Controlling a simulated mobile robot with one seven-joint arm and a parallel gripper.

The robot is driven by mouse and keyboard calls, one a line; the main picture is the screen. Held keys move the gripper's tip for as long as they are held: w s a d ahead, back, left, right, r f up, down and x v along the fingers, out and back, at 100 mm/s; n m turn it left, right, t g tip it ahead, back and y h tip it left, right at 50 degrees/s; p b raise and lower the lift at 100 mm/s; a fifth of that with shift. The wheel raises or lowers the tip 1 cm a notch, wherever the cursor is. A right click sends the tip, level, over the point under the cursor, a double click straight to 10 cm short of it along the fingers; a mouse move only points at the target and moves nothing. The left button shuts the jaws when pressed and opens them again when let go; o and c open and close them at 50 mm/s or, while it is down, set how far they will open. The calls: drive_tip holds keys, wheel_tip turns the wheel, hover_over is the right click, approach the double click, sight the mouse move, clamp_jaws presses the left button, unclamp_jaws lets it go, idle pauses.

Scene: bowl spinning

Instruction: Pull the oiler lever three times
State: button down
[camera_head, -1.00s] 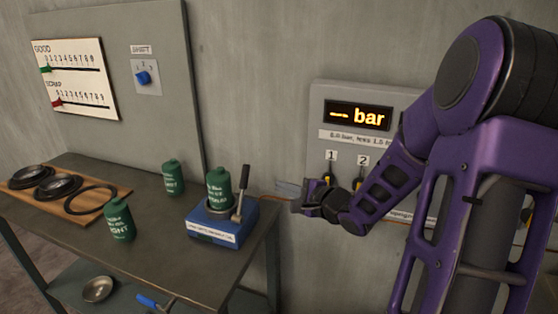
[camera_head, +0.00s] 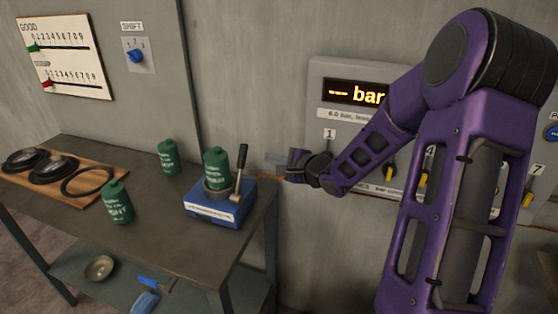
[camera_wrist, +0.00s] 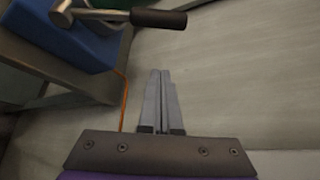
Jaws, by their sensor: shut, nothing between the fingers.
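The blue oiler (camera_head: 220,208) sits at the right end of the dark bench, with a green can (camera_head: 216,170) standing in its top. Its lever (camera_head: 238,170), a metal rod with a black grip, stands up at the right side of the oiler, leaning slightly. In the wrist view the lever's black grip (camera_wrist: 158,19) shows at the top, with the blue oiler body (camera_wrist: 72,38) at the upper left. My gripper (camera_head: 284,170) is right of the lever and apart from it. Its fingers (camera_wrist: 161,75) are together with nothing between them.
Green cans (camera_head: 168,157) (camera_head: 117,202) stand on the bench. A wooden board (camera_head: 92,182) with round parts lies at its left. A wall panel (camera_head: 320,85) with a display and yellow-handled valves is behind my arm. A thin orange line (camera_wrist: 124,100) runs from the oiler.

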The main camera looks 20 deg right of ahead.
sight(240, 173)
drive_tip(key=a, duration=0.1)
drive_tip(key=w+a, duration=0.1)
drive_tip(key=a, duration=0.1)
drive_tip(key=a+b, duration=0.1)
drive_tip(key=shift+w+a+r, duration=0.3)
drive_tip(key=shift+w+r, duration=0.05)
drive_tip(key=shift+w, duration=0.05)
drive_tip(key=shift+a, duration=0.1)
idle(0.3)
drive_tip(key=shift+s+a+r+b, duration=0.1)
drive_tip(key=shift+s+r+b, duration=0.1)
drive_tip(key=shift+b, duration=0.15)
